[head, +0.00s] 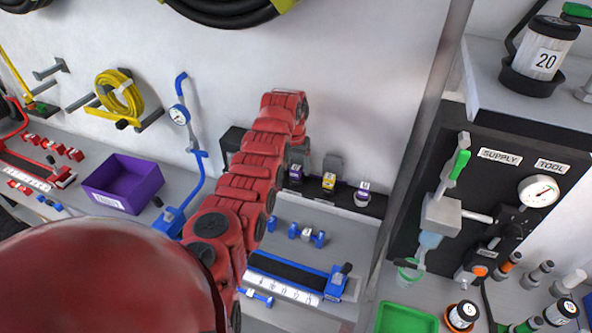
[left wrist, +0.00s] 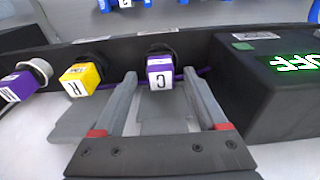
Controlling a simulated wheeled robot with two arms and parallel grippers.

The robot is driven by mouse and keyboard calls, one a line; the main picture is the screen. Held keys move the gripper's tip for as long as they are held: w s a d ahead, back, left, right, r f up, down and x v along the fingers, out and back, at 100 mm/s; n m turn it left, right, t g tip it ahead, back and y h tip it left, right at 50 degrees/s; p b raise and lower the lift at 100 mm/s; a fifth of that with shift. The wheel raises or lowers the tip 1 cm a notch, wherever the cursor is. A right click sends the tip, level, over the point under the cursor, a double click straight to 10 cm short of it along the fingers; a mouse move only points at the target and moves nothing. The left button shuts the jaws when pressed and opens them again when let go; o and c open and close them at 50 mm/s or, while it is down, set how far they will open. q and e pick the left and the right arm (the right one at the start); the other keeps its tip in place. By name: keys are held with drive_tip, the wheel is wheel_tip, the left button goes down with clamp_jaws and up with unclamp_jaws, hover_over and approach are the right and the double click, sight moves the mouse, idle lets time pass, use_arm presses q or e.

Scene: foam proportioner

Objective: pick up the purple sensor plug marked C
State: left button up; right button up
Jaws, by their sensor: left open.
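The purple plug marked C (left wrist: 160,73) sits in a dark socket on a black strip, its white lettered face turned to the wrist camera. It also shows in the head view (head: 295,174), at the left of the row of plugs. My left gripper (left wrist: 159,80) is open, with one finger on each side of plug C. Whether either finger touches the plug I cannot tell. In the head view the left gripper (head: 299,157) is partly hidden by its own red arm. My right gripper is in neither view.
A yellow plug (left wrist: 80,76) and another purple plug (left wrist: 25,82) with a pale collar sit along the same black strip (left wrist: 118,48). A black box (left wrist: 265,85) with a green lit display stands close beside plug C. A purple bin (head: 123,183) stands on the bench at left.

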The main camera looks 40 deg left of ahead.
use_arm(q)
drive_tip(key=shift+w+a+f+p, duration=0.15)
drive_tip(key=shift+f+p, duration=0.15)
drive_tip(key=shift+f, duration=0.7)
clamp_jaws()
